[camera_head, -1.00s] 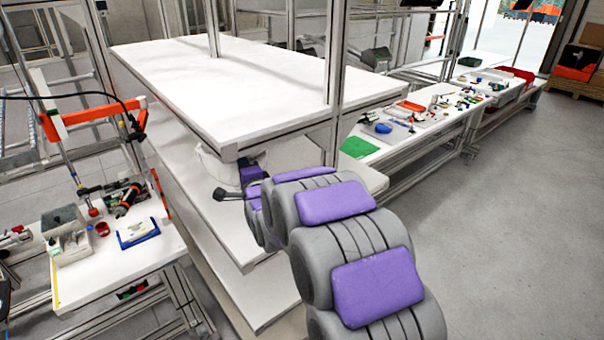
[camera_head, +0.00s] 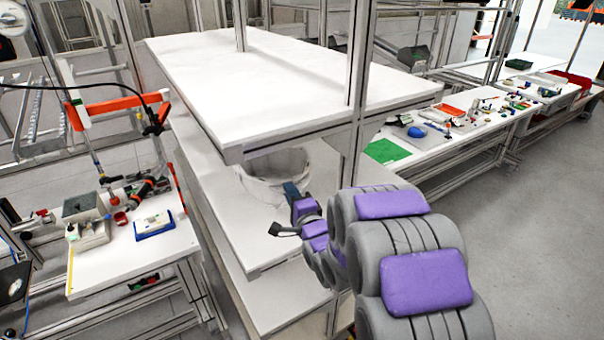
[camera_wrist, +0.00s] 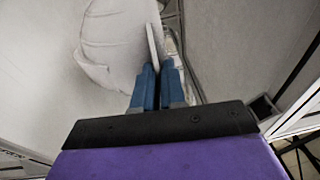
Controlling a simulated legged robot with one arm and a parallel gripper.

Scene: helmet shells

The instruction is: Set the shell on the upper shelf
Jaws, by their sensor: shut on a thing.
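The white helmet shell (camera_head: 262,168) is in the gap between the upper shelf (camera_head: 270,85) and the shelf board below (camera_head: 225,215), near the front right post. The upper shelf's edge hides its top. My gripper (camera_head: 291,189) is at the shell's right side. In the wrist view, the blue fingers (camera_wrist: 158,72) are shut on the shell's thin rim, and the shell's pale curved wall (camera_wrist: 110,45) lies ahead and to the left. I cannot tell whether the shell touches the board below.
The upper shelf's top is bare. A metal post (camera_head: 354,100) rises at its right front, close to my arm. A workbench (camera_head: 115,260) with tools stands at left. Long benches with parts (camera_head: 440,135) stand at right. The floor at right is clear.

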